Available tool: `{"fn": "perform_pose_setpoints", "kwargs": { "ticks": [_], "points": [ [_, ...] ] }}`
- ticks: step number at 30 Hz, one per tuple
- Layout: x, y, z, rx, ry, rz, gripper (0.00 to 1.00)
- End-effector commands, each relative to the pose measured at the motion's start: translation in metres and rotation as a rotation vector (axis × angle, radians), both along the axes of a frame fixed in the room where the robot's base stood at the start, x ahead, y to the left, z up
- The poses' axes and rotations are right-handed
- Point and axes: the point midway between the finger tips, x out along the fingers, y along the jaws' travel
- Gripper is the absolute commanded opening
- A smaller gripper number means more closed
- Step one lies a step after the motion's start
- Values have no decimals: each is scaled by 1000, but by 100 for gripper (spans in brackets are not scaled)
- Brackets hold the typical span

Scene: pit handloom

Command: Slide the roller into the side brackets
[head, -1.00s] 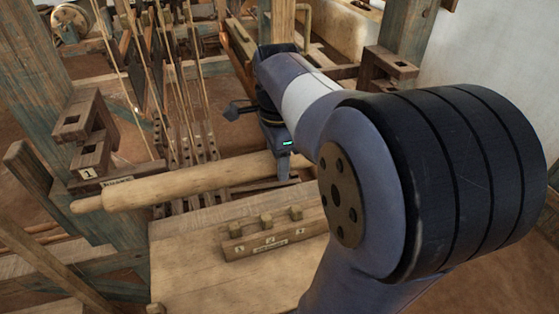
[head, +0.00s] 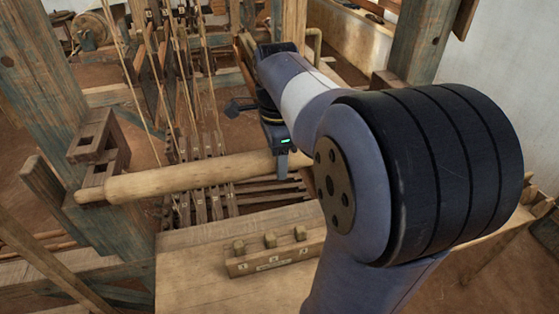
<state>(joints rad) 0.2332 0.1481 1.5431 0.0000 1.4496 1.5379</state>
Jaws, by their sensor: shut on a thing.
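The roller (head: 190,178) is a pale wooden cylinder with a thinner pin at its left end. It lies nearly level across the picture, its right part hidden behind my arm. My gripper (head: 281,168) is shut on the roller right of its visible middle. The left side bracket (head: 97,140), dark stepped wood, is fixed to the left post. The roller's left pin overlaps the bracket's lower part in the picture; I cannot tell whether it touches or sits in it. Only a small part of the right bracket (head: 384,80) shows behind my arm.
A wooden bench (head: 190,280) in front carries a small block with several pegs and numbered labels (head: 262,262). Upright posts (head: 420,40) stand at both sides. Cords and treadles (head: 200,150) lie behind the roller. My arm covers much of the right side.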

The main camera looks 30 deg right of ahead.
Motion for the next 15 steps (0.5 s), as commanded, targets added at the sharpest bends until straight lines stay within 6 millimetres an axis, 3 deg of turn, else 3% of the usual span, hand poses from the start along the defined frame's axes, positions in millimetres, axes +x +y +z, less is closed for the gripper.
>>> {"fn": "perform_pose_setpoints", "kwargs": {
  "ticks": [15],
  "points": [
    [30, -6, 2, -1, -3, 0, 0]
  ]
}}
